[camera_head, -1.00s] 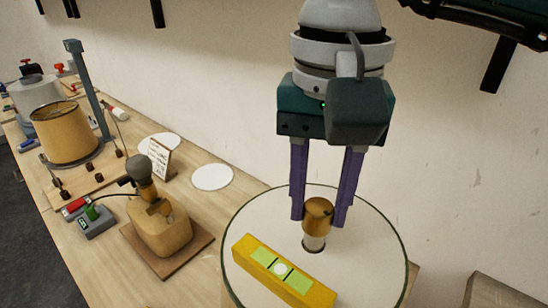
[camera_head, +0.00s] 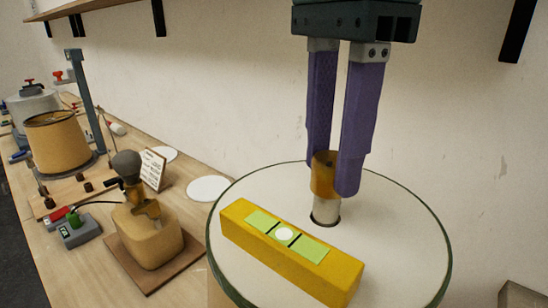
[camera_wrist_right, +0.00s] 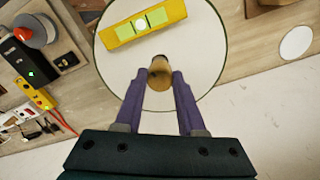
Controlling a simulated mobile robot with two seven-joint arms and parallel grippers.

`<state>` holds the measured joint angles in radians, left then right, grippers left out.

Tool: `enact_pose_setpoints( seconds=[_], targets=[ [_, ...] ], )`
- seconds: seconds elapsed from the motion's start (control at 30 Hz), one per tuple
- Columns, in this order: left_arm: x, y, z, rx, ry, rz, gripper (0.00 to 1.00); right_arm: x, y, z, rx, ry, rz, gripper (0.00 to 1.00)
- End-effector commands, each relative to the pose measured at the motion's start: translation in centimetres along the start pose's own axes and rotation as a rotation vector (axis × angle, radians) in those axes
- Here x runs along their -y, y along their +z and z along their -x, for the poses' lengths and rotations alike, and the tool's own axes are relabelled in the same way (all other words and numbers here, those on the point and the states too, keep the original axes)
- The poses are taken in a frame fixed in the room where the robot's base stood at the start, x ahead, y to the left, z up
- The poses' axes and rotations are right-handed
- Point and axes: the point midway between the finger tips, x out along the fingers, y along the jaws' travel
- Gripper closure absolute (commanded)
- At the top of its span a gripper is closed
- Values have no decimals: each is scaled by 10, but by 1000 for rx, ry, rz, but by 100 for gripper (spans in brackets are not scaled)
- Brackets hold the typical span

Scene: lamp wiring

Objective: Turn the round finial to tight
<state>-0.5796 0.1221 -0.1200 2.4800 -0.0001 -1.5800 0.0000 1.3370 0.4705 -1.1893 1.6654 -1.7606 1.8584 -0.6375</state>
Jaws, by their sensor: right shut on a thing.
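The round finial (camera_head: 325,178) is a brass-coloured cylinder standing upright on a short pale metallic stem (camera_head: 325,209) at the middle of a round white disc with a dark green rim (camera_head: 415,225). My right gripper (camera_head: 335,177) comes down from above with its two purple fingers shut on the finial, one on each side. The nearer finger hides part of its right side. In the right wrist view, the finial (camera_wrist_right: 161,75) sits between the fingertips (camera_wrist_right: 160,82). My left gripper is in neither view.
A yellow spirit level with green panels (camera_head: 290,250) lies on the disc in front of the finial.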

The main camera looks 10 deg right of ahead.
Motion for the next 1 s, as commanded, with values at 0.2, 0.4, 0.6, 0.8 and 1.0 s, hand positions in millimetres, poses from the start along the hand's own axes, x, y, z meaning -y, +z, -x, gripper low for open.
enact_pose_setpoints(
  seconds=[0.2,0.4,0.6,0.8,1.0],
  targets=[
    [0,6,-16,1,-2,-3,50,0,0,-2,2,-1,-158,100],
    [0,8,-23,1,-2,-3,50,0,1,0,2,0,-260,100],
    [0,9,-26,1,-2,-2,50,0,0,1,2,0,-315,100],
    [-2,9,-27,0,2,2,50,0,1,2,2,0,-331,100],
    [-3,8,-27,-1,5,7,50,0,1,2,2,0,-332,100]
  ],
)
